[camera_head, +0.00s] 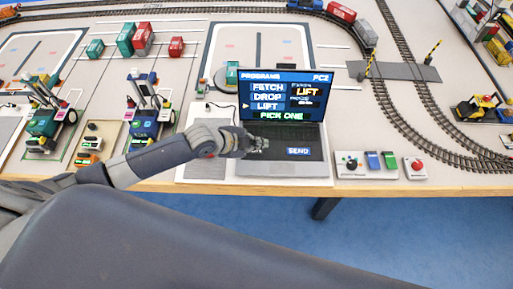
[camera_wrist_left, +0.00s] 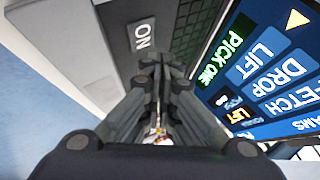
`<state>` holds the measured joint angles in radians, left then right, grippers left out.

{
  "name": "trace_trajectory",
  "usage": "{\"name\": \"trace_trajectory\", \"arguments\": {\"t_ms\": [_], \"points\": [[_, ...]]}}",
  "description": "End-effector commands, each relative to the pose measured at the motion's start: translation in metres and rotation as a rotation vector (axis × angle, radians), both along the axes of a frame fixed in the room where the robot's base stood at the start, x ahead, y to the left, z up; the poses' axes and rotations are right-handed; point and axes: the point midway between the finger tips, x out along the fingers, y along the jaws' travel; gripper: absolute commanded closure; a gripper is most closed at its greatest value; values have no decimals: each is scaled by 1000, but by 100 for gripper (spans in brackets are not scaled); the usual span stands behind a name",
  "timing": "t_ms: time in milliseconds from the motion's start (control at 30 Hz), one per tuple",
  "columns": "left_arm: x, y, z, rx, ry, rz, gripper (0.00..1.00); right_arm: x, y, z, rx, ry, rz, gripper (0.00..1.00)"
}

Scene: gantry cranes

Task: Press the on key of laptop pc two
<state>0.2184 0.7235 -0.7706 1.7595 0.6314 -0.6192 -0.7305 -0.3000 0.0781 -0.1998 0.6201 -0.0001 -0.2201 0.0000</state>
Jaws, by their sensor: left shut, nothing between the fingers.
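Laptop PC two (camera_head: 283,169) stands open near the table's front edge, with PC2 at the top of its screen (camera_head: 268,97). The screen lists FETCH, DROP and LIFT, with a pointer at LIFT and green PICK ONE below. My left gripper (camera_head: 263,146) is shut and empty over the left part of the keyboard, hiding that part. In the left wrist view, the grey ON key (camera_wrist_left: 143,34) shows just beyond the shut fingertips (camera_wrist_left: 160,60). I cannot tell whether they touch it. My right gripper is not in view.
A control box with a knob and blue and green buttons (camera_head: 372,161) and a red-button box (camera_head: 415,167) stand right of the laptop. Rail tracks (camera_head: 400,105) run behind them. Model cranes (camera_head: 145,120) and containers stand at the left, beyond my left arm.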

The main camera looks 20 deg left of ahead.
Motion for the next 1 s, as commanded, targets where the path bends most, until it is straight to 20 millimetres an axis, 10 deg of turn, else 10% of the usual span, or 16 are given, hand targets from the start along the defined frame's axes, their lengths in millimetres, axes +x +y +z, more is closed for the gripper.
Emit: {"name": "trace_trajectory", "arguments": {"t_ms": [500, 1000], "points": [[0, 0, 55, 0, -1, 1, 100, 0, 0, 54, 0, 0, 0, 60], [0, 0, 54, 0, 0, 0, 100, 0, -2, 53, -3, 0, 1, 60]]}}
